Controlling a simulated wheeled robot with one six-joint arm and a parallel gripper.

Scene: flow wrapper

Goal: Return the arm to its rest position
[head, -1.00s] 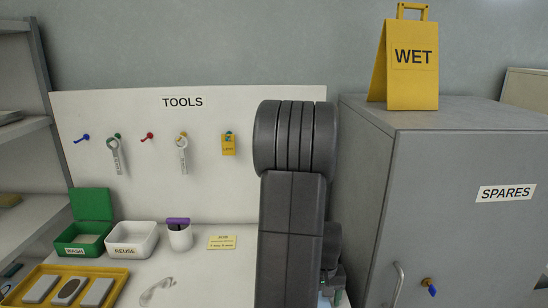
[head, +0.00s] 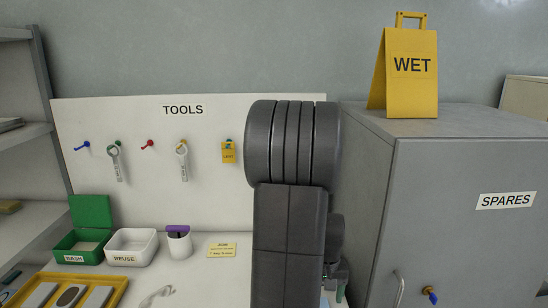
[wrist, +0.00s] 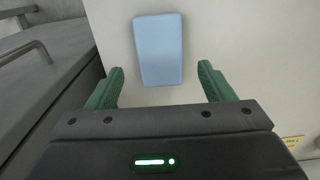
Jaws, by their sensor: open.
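My arm (head: 290,235) stands folded in front of the right part of the white tool board in the head view, hiding part of the bench. My gripper (wrist: 160,75) shows in the wrist view with its two green fingers wide apart and nothing between them. Beyond the fingers, a light blue flat block (wrist: 158,48) lies on the pale surface.
The grey SPARES cabinet (head: 455,180) stands close right of my arm, with a yellow WET sign (head: 410,75) on top. On the bench are a green WASH bin (head: 84,246), a white REUSE bin (head: 132,260), a purple-topped cup (head: 179,246) and a yellow tray (head: 115,297).

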